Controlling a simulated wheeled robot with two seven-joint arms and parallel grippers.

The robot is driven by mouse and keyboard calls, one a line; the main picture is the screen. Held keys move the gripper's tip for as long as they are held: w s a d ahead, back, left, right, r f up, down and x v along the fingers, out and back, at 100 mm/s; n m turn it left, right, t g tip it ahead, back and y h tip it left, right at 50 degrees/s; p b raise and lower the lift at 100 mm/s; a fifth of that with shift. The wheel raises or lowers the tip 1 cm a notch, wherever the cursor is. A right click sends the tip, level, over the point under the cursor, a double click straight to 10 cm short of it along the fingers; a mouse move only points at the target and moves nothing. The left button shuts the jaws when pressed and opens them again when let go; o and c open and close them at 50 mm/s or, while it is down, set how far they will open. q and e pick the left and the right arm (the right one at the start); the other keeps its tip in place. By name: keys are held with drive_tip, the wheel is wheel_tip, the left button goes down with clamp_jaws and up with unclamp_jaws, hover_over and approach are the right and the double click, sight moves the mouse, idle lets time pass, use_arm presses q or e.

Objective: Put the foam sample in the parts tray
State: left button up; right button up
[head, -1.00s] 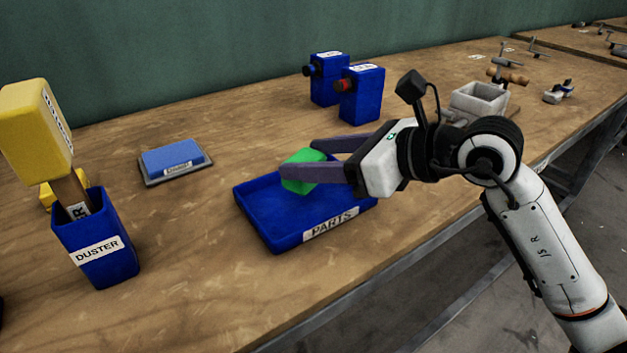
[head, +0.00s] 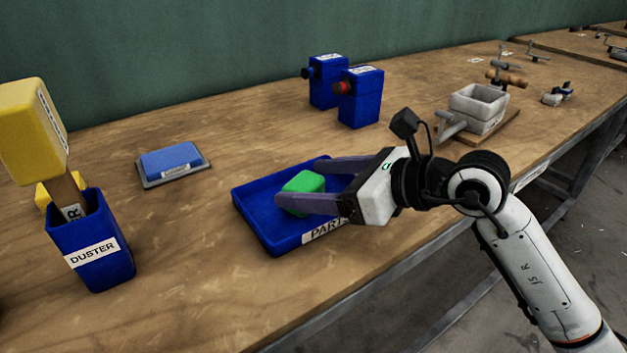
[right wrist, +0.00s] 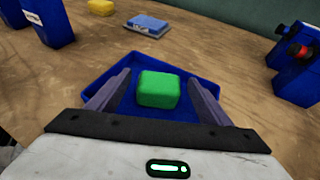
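The green foam sample (head: 303,184) sits inside the blue parts tray (head: 254,222), apparently on its floor. My right gripper (head: 298,181) reaches low over the tray from the right, with one finger on each side of the foam. In the right wrist view, the foam (right wrist: 160,90) lies between the spread fingers with a gap on both sides, so the gripper (right wrist: 160,84) is open. The near finger hides part of the foam in the head view. My left gripper is not in view.
A blue duster holder (head: 92,254) with a yellow-headed duster (head: 32,130) stands at the left. A blue pad (head: 172,160) lies behind the tray. Two blue boxes with knobs (head: 362,100) stand at the back. A grey mould (head: 478,108) is at the right.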

drive_tip(key=shift+r, duration=0.15)
drive_tip(key=v, duration=1.2)
